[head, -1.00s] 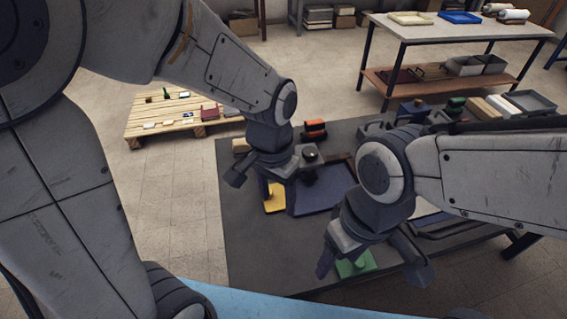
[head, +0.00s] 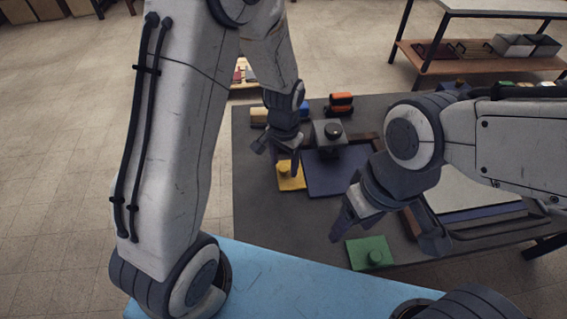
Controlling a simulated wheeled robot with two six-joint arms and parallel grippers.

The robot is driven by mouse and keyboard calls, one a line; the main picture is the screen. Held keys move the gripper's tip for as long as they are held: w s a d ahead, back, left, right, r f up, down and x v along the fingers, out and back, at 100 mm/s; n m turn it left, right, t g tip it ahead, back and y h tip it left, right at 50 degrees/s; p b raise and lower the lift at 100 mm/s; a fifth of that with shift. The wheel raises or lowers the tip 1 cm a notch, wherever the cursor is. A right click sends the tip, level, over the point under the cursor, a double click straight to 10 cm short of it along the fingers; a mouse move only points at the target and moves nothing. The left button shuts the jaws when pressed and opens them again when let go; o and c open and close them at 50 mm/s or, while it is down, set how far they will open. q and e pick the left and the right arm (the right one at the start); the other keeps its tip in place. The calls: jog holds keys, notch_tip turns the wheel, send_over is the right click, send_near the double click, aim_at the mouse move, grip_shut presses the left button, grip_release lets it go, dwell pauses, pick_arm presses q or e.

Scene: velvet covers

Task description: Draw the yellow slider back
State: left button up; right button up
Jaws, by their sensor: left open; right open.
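The yellow slider (head: 291,178) is a flat yellow plate with a raised knob, on the dark table at the left edge of a blue panel (head: 337,175). My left gripper (head: 275,163) is open, pointing down just above and behind the yellow slider. One finger overlaps the slider in the picture; I cannot tell whether it touches. A green slider (head: 368,252) with a knob lies nearer, at the table's front. My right gripper (head: 390,240) is open and empty above and around the green slider's far side, apart from it as far as I see.
A grey block with a black knob (head: 331,133) stands behind the blue panel. An orange and black object (head: 341,104) and a tan block (head: 259,116) are at the back. The dark table (head: 255,220) is bare at its front left. A light blue surface (head: 270,285) lies nearest.

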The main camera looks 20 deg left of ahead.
pick_arm(q)
jog(key=shift+f, duration=0.35)
grip_shut()
dwell(1.2)
